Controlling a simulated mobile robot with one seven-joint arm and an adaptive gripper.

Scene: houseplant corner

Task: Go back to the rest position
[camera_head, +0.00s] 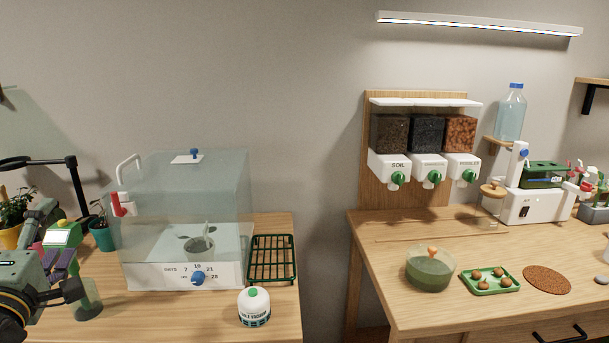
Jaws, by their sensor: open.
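My gripper (68,279) is at the lower left edge of the view, low over the left table (278,325). It is open and seems to hold nothing. Its dark fingers are close to a small greenish glass (88,303); I cannot tell whether they touch it. Part of my arm is cut off by the left edge.
A teal pot (102,236) is behind my gripper. A gap separates the right table (400,235).

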